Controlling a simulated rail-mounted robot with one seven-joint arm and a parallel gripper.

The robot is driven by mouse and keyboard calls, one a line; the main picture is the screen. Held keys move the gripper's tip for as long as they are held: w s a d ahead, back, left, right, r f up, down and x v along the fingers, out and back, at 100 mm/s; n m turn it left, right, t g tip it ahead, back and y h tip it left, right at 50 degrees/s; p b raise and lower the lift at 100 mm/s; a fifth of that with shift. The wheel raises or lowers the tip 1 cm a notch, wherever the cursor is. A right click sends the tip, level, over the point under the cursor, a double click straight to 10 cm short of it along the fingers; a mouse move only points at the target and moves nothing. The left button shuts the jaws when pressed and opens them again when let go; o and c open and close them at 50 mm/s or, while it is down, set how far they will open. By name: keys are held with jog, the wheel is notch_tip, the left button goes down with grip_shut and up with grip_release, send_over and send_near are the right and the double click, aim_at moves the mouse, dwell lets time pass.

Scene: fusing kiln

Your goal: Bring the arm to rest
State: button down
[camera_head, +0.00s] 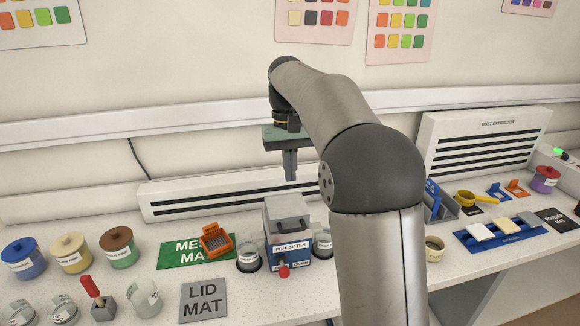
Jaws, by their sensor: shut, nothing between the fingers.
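My gripper (290,166) hangs from the end of my arm at the middle of the view, pointing down. Its fingers are together and nothing is between them. It is in the air above and behind the grey and blue frit sifter (288,240), apart from everything on the bench. My arm rises from the bottom of the view, bends at a dark joint and reaches up and left. The arm hides part of the bench to the right of the sifter.
Lidded jars (72,253) and a grey lid mat (204,300) lie left. An orange mesh tray (216,240) sits on a green mat (180,255). A yellow scoop (478,198), a blue rack (505,236) and a dust extraction unit (485,140) are right. Vents line the back.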

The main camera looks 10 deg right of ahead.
jog(key=s+f+t, duration=0.1)
jog(key=s+f, duration=0.3)
jog(key=s, duration=0.6)
jog(key=s+f+t, duration=0.1)
jog(key=s+f, duration=0.4)
jog(key=s, duration=0.4)
jog(key=s+f, duration=0.5)
jog(key=s, duration=0.5)
jog(key=shift+s+f+t, duration=0.15)
jog(key=shift+s+t, duration=0.2)
jog(key=shift+t, duration=0.05)
